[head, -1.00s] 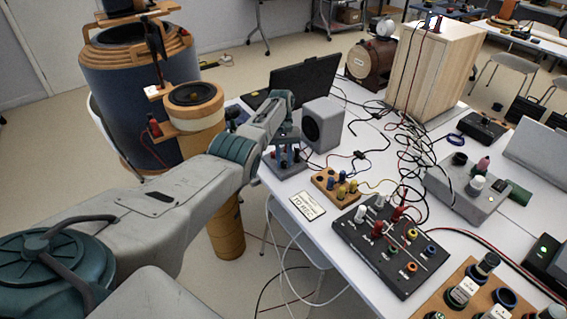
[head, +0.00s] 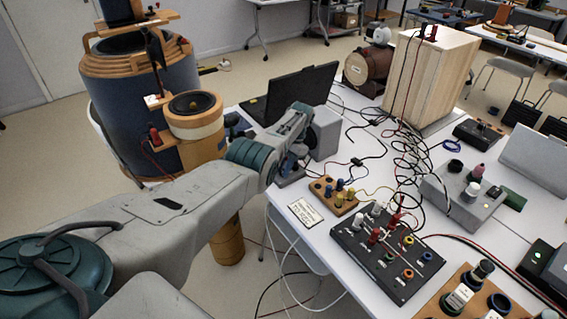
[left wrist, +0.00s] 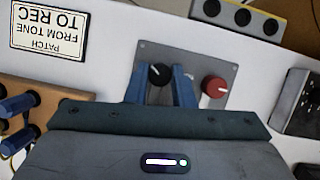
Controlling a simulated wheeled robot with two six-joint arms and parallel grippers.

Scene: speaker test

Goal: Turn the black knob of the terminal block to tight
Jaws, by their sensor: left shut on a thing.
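The black knob (left wrist: 159,72), with a white pointer mark, sits on the grey plate of the terminal block (left wrist: 205,63) in the left wrist view. A red knob (left wrist: 214,89) with a white mark stands to its right on the same plate. My left gripper (left wrist: 160,82) is shut on the black knob, with one blue finger on each side of it. In the head view my left gripper (head: 290,165) is low at the block, and it and the arm hide most of the block and both knobs. My right gripper is not in view.
A grey speaker box (head: 326,134) and a black laptop (head: 300,90) stand behind the gripper. A wooden block with posts (head: 334,194), a label card (head: 305,212) and a black panel (head: 385,255) lie nearer. Loose cables (head: 400,150) cover the middle of the table.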

